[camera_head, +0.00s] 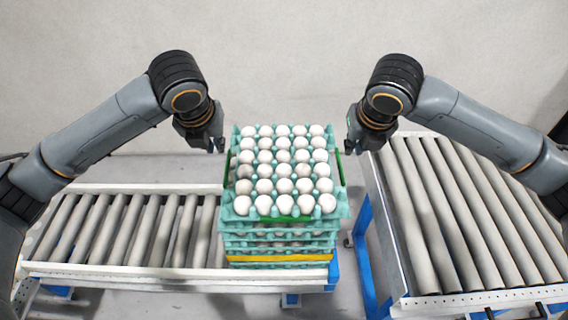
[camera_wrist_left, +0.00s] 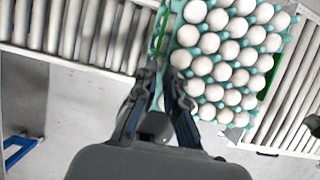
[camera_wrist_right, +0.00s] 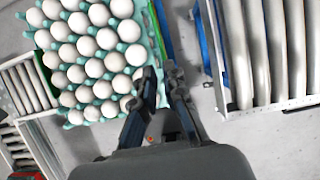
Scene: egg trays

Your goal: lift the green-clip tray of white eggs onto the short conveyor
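The top tray (camera_head: 334,210) is turquoise, full of white eggs, with green clips on its rim. It sits on a stack of similar trays. A green clip (camera_wrist_left: 161,32) shows on its edge in the left wrist view, just beyond my fingers. My left gripper (camera_head: 216,144) hangs beside the tray's left edge, open by a narrow gap and empty. My right gripper (camera_head: 352,145) is beside the right edge, also narrowly open and empty. A green strip (camera_wrist_right: 162,30) lies beyond its fingers in the right wrist view.
The stack stands at the right end of the left roller conveyor (camera_head: 125,270). A second roller conveyor (camera_head: 415,220) with a blue frame stands to the right, across a floor gap. A yellow clip (camera_head: 290,258) marks a lower tray. The visible rollers of both are clear.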

